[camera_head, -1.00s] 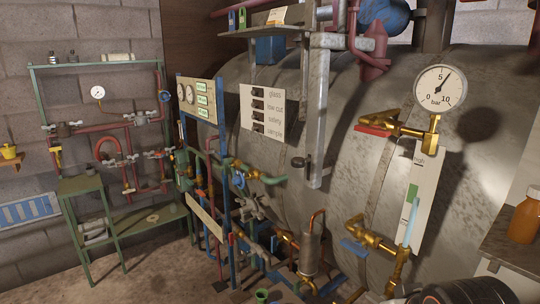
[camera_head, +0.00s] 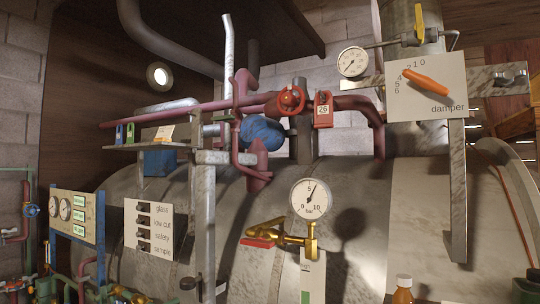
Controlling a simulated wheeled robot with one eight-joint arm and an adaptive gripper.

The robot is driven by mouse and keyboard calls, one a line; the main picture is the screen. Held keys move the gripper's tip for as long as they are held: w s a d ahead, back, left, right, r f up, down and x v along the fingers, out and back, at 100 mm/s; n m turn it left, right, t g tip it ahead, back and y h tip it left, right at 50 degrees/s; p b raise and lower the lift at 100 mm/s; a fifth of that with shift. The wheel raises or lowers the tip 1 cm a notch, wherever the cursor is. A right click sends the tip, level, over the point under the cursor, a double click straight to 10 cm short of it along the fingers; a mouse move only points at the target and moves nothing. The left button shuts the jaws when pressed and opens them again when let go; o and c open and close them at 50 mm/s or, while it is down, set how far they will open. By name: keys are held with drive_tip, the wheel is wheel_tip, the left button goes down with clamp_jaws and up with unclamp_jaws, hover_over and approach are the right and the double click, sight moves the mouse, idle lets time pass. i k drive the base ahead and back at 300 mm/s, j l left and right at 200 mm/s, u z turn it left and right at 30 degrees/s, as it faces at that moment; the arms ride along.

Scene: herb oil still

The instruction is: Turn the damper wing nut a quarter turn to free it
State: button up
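The damper plate (camera_head: 436,98) is a pale square board marked "damper" with a scale of numbers, high at the right. An orange lever (camera_head: 425,82) lies across it, sloping down to the right. A grey metal fitting (camera_head: 508,78), which looks like a wing nut, sits on the flat metal bar (camera_head: 482,81) just right of the plate. Its exact turn is too small to tell. My gripper is not in view.
A pressure gauge (camera_head: 311,198) with a brass valve stands on the big tank (camera_head: 350,250) below. A smaller gauge (camera_head: 353,62), red pipes and a red tag (camera_head: 323,110) are left of the plate. A brown bottle (camera_head: 402,290) stands at the lower right.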

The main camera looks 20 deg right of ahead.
sight(504, 79)
drive_tip(key=z, duration=0.45)
drive_tip(key=l+z, duration=0.1)
drive_tip(key=z, duration=0.75)
drive_tip(key=l+z, duration=0.1)
drive_tip(key=z, duration=0.35)
drive_tip(key=k+j+z, duration=0.25)
drive_tip(key=j+z, duration=0.3)
drive_tip(key=k+l, duration=0.05)
drive_tip(key=l, duration=0.05)
